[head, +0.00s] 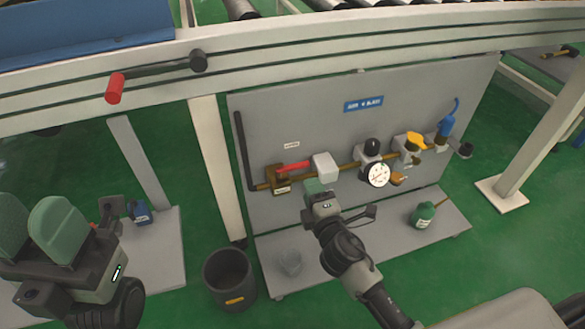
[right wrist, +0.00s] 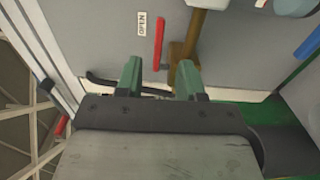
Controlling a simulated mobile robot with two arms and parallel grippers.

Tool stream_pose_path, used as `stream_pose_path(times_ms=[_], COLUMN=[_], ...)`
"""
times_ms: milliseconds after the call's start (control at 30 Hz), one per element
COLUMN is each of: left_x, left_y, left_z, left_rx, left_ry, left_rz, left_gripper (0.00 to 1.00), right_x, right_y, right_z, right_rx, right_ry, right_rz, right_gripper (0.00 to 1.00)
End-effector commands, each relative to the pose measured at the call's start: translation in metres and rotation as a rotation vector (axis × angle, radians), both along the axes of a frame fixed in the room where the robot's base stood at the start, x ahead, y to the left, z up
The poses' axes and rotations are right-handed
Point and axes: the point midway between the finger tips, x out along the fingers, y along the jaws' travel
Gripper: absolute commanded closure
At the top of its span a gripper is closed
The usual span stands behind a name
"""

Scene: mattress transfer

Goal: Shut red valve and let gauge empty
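The red valve lever (head: 293,166) sits on a brass valve body (head: 277,180) at the left of the grey panel. It lies roughly along the brass pipe. The white-faced gauge (head: 378,175) is on the same pipe, further right; its needle is too small to read. My right gripper (head: 318,190) is in front of the panel, just below and right of the lever. In the right wrist view it (right wrist: 159,78) is open and empty; the red lever (right wrist: 158,43) shows beyond the gap, apart from the fingers. My left gripper (head: 46,225) is at the left, open and empty.
An OPEN label (right wrist: 142,23) is beside the lever. A conveyor frame (head: 250,60) crosses above.

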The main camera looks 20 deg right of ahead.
Motion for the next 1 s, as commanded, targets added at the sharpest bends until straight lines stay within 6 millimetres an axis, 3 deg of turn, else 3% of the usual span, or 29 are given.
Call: stream_pose_path(times_ms=[300,500,867,1000], left_x=[0.001,0.001,0.001,0.001], left_y=[-0.001,-0.002,-0.002,-0.002], left_z=[0.003,0.007,0.011,0.011], left_rx=[0.004,0.006,0.008,0.008], left_ry=[-0.039,-0.059,-0.07,-0.07], left_rz=[0.002,0.003,0.003,0.003], left_gripper=[0.57,0.57,0.57,0.57], right_x=[0.061,0.085,0.091,0.091], right_y=[0.003,0.004,0.004,0.004], right_z=[0.0,0.0,0.001,0.001], right_rx=[0.001,0.003,0.003,0.004], right_ry=[-0.004,-0.003,-0.002,-0.002], right_rz=[0.003,0.003,0.004,0.004], right_gripper=[0.62,0.62,0.62,0.79])
